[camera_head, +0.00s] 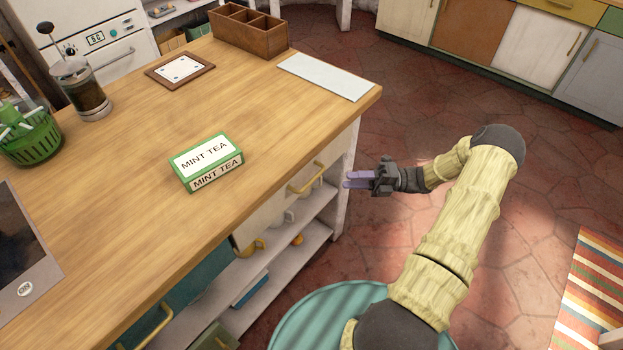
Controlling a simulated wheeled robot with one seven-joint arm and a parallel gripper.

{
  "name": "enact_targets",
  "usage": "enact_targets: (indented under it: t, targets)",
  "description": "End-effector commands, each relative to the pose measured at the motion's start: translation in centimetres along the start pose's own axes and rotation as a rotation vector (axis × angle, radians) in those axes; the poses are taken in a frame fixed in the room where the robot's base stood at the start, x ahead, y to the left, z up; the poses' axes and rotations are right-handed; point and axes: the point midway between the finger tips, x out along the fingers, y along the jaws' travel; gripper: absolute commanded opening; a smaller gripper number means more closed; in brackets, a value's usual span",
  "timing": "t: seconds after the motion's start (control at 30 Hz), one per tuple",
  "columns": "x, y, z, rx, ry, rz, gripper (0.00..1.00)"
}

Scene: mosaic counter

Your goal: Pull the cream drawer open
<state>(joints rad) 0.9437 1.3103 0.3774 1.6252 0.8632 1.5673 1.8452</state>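The cream drawer (275,207) is in the counter's side under the wooden top, and its front looks flush with the counter. Its yellow bar handle (306,180) is near the drawer's right part. My gripper (346,180) is to the right of the handle, apart from it, with its purple fingers pointing left toward the counter. The two fingers show a gap between them, with nothing in it.
Open shelves with cups (284,217) are below the drawer. A teal drawer with a yellow handle (154,327) is at lower left. A mint tea box (207,162) stands on the counter (130,180). Red floor (400,120) lies open behind my gripper.

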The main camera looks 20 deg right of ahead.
Motion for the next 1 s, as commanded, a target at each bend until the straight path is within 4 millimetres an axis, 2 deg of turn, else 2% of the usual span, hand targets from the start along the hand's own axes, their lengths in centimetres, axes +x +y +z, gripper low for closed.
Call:
enact_targets:
  t: [0.3, 0.6, 0.73, 1.0]
  targets:
    - [5.8, 0.1, -0.1, 0.002, 0.004, 0.001, 0.32]
    - [10.6, 0.0, 0.0, 0.0, 0.002, -0.001, 0.32]
    - [11.7, 0.0, 0.0, 0.0, 0.001, 0.0, 0.32]
    - [11.9, 0.0, 0.0, 0.0, 0.0, -0.002, 0.32]
